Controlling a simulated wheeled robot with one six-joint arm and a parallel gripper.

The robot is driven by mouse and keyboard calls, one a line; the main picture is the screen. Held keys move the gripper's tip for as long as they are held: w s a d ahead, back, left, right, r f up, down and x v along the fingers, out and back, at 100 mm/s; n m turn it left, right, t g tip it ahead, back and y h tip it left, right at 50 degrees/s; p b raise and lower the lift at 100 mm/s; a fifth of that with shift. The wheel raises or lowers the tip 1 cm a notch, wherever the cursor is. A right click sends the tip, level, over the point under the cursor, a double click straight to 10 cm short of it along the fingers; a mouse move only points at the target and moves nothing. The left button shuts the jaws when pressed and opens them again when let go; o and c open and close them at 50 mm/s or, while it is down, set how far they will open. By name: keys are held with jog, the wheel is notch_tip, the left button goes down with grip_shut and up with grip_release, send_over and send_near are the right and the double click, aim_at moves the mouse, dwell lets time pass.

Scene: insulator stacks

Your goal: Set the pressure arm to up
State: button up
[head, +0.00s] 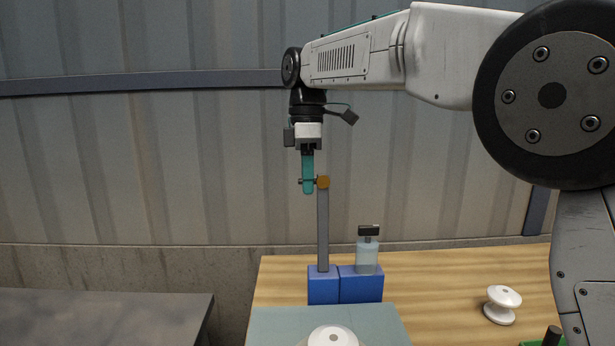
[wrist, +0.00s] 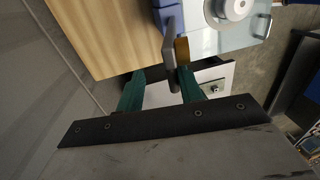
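The pressure arm (head: 323,228) is a grey post with a brown knob (head: 323,182) at its top. In the head view it stands upright on a blue block (head: 323,288). My gripper (head: 308,188) points down at the top of the post, its teal finger just left of the knob. In the wrist view the two teal fingers of my gripper (wrist: 161,74) are apart. The grey bar of the pressure arm (wrist: 169,55) shows between them, nearer the right finger, with the brown knob (wrist: 182,50) beside it. I cannot tell whether a finger touches it.
A second blue block (head: 361,287) carries a clear bottle (head: 367,255) with a dark cap. A white insulator (head: 333,337) sits on a pale teal surface (head: 275,325) in front. Another white insulator (head: 501,304) is at right on the wooden table (head: 440,285). A dark table (head: 100,315) stands at left.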

jog(key=shift+w+d+f, duration=0.1)
jog(key=shift+w+f, duration=0.3)
jog(key=shift+w, duration=0.15)
jog(key=shift+s, duration=0.1)
jog(key=shift+r, duration=0.15)
notch_tip(320, 180, up, 8)
jog(key=shift+w, duration=0.45)
